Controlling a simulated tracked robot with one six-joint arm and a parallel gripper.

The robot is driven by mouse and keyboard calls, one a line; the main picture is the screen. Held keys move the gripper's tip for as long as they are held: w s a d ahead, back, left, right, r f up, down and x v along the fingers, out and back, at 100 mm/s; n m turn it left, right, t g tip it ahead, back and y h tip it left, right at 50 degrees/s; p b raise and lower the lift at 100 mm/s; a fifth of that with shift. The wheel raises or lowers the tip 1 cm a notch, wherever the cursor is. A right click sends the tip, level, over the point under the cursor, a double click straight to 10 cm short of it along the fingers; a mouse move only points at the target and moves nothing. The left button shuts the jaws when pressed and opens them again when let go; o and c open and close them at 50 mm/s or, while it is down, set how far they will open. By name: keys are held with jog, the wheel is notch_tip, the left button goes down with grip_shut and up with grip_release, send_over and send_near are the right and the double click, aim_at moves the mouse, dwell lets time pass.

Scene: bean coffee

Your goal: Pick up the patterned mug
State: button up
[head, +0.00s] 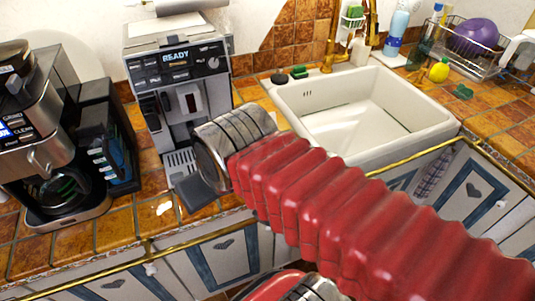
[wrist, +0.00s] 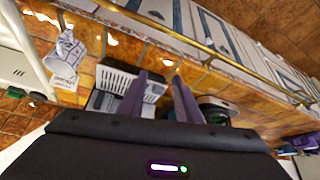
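The patterned mug (wrist: 67,55) is white with dark markings and stands on the tiled counter at the upper left of the wrist view. I cannot make it out in the head view, where my arm covers part of the counter. My gripper (wrist: 160,77) has two purple fingers with a gap between them and nothing held. The fingers point toward the counter edge beside a slatted drip tray (wrist: 128,80), and the mug is well to their left. In the head view the fingers are hidden behind my wrist.
An espresso machine (head: 178,65) showing READY stands just behind my wrist. A coffee maker with a glass carafe (head: 62,190) is at the left. A white sink (head: 345,115) lies to the right. A brass rail (head: 185,231) runs along the counter's front edge.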

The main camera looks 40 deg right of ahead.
jog(key=o, duration=0.3)
jog(key=shift+d+r, duration=0.1)
jog(key=shift+d, duration=0.1)
jog(key=shift+o, duration=0.8)
jog(key=shift+w+d+m, duration=0.2)
jog(key=shift+m, duration=0.3)
jog(key=o, duration=0.3)
jog(key=w+d+m+g, duration=0.1)
jog(key=d+m, duration=0.2)
jog(key=w+d+r+m+g, duration=0.1)
jog(key=d+m, duration=0.2)
jog(key=m, duration=0.1)
jog(key=w+d+m+g+h, duration=0.1)
jog(key=d+m, duration=0.2)
jog(key=shift+w+d+r, duration=0.2)
jog(key=shift+w+d, duration=0.1)
jog(key=shift+w, duration=0.1)
jog(key=d+m+g, duration=0.1)
jog(key=d+m, duration=0.6)
jog(key=d, duration=0.1)
jog(key=d+f+m+g+y, duration=0.1)
jog(key=d+m, duration=0.3)
jog(key=shift+w+d+m+g, duration=0.3)
jog(key=shift+w+d, duration=0.05)
jog(key=shift+f, duration=0.1)
notch_tip(320, 180, down, 8)
jog(key=shift+f, duration=0.25)
